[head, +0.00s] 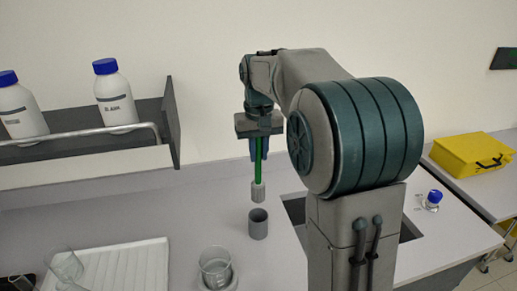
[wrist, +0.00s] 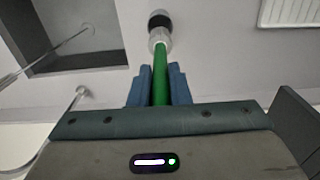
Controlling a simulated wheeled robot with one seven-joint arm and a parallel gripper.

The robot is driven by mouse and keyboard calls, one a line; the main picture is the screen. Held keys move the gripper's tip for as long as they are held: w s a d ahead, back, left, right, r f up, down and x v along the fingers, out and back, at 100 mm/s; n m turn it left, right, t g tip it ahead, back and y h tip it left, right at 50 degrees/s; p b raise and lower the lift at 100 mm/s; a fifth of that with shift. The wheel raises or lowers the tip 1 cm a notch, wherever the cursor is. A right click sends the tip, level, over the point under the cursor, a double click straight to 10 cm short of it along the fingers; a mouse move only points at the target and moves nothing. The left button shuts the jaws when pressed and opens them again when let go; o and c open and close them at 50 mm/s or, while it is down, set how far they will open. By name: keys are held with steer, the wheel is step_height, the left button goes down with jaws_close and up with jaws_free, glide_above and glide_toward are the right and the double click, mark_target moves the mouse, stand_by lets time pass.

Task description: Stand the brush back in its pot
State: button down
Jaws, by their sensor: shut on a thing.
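The brush (head: 258,172) has a green handle and a pale grey head at its lower end. My gripper (head: 259,153) is shut on the handle with its blue fingers, and the brush hangs upright. The pot (head: 258,225) is a grey open cylinder standing on the bench. The brush head is above the pot's rim, apart from it in the head view. In the wrist view the green handle (wrist: 160,80) runs between the fingers (wrist: 159,78), and the pot (wrist: 159,17) with its dark mouth shows just beyond the head, which partly covers it.
A glass beaker (head: 216,265) stands in front of the pot, left of it. A white ribbed drainer (head: 125,270) lies further left. A sink (head: 295,208) is to the right, partly behind my arm. Bottles (head: 116,95) stand on a shelf at the left.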

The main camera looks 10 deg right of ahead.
mark_target(259, 184)
steer(key=shift+f+b, duration=4)
steer(key=shift+f, duration=1.8)
steer(key=c, duration=1.3)
jaws_free()
step_height(259, 184, up, 14)
steer(key=shift+f, duration=0.1)
